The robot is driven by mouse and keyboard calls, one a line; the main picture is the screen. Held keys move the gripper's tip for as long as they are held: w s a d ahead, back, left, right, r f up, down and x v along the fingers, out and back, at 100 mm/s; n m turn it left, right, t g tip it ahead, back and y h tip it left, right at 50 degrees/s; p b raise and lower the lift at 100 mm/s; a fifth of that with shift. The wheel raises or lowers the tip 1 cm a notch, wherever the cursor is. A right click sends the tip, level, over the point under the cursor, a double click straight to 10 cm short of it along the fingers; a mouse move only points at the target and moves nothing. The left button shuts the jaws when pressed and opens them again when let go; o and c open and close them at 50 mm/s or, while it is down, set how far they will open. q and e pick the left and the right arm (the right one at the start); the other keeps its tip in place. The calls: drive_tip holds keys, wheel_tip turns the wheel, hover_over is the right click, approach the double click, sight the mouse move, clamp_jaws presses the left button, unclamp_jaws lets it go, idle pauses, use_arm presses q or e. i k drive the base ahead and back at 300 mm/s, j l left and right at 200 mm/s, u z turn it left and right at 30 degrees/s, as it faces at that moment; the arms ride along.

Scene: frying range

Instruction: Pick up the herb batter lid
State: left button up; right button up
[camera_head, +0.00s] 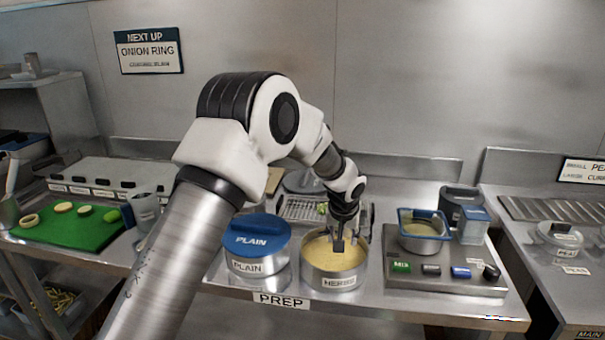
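The round herb batter tub (334,281), labelled "HERB", stands on the prep counter with its pale yellow batter (318,254) in plain view. No lid lies on it. My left gripper (338,243) points down over the tub's opening, near its back half. Its dark fingers are small, and I cannot tell whether they are open or shut or touch the batter. A round grey disc (303,181) lies behind, partly hidden by my arm; I cannot tell whether it is the herb lid. My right gripper is not in view.
The plain batter tub (257,266) with its blue lid (256,236) stands close on the left of the herb tub. A blue-rimmed container (422,232) and a clear box (474,225) stand on the right. A green board (70,232) lies far left.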

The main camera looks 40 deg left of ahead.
sight(306, 179)
drive_tip(key=i+j, duration=0.25)
drive_tip(key=j, duration=0.15)
drive_tip(key=i+j, duration=0.25)
drive_tip(key=j, duration=0.2)
drive_tip(key=i+j, duration=0.25)
drive_tip(key=j, duration=0.15)
drive_tip(key=i+j, duration=0.2)
drive_tip(key=j, duration=0.2)
